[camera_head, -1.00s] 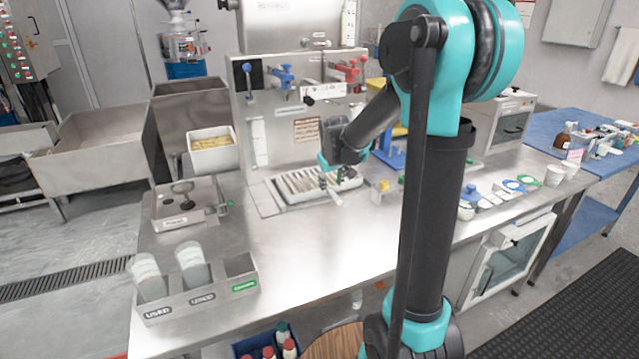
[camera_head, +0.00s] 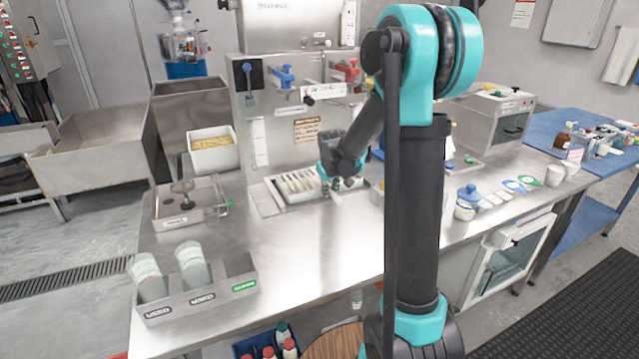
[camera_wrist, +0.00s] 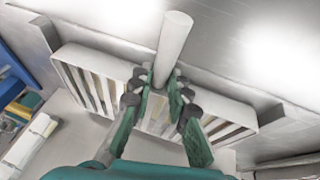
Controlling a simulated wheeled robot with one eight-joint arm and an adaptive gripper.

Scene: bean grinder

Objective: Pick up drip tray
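The drip tray is a pale, slatted rectangular tray (camera_head: 290,187) lying on the steel bench at the foot of the machine's panel. In the wrist view the tray (camera_wrist: 87,88) lies crosswise beneath my gripper. A pale round handle (camera_wrist: 173,45) projects from its middle. My gripper (camera_wrist: 163,84) has its two green-padded fingers either side of the handle's base. I cannot tell whether they press on it. In the head view my gripper (camera_head: 334,188) is over the tray's right front part and hides the handle and the right end.
The steel panel (camera_head: 268,140) with levers rises directly behind the tray. A steel box (camera_head: 187,210) is to the left, with a cup holder (camera_head: 200,300) in front. Small containers (camera_head: 467,202) stand at the right. The bench front (camera_head: 310,245) is clear.

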